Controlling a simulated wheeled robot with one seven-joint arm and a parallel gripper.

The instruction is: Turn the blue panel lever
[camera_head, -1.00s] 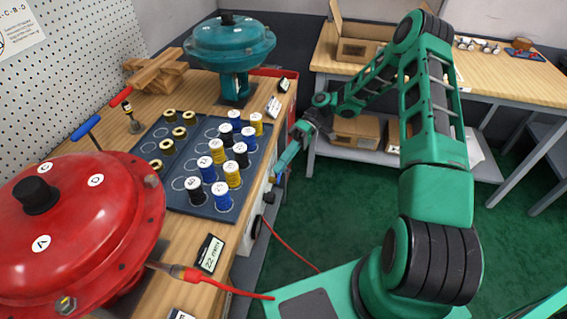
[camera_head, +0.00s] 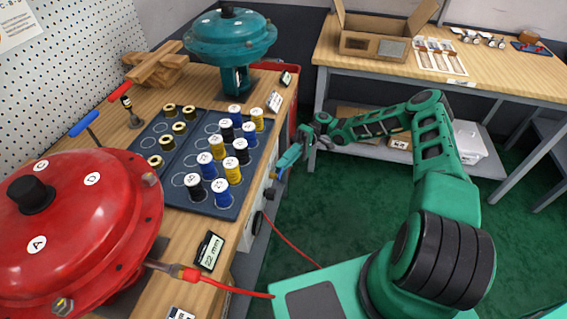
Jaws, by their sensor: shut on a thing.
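The side panel (camera_head: 262,195) is on the bench's right face, seen at a steep angle. My gripper (camera_head: 280,170) reaches down against this panel from the right, with its wrist just beyond the bench edge. It is shut on a small blue part at the panel, which I take for the blue panel lever (camera_head: 277,174). The fingers and the steep view hide most of the lever, so its exact angle cannot be told.
A red valve actuator (camera_head: 95,215) fills the front left of the bench. A teal actuator (camera_head: 230,40) stands behind the tray of spools (camera_head: 215,207). A red cable (camera_head: 290,240) hangs near the panel. Green floor (camera_head: 335,215) lies open right of the bench.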

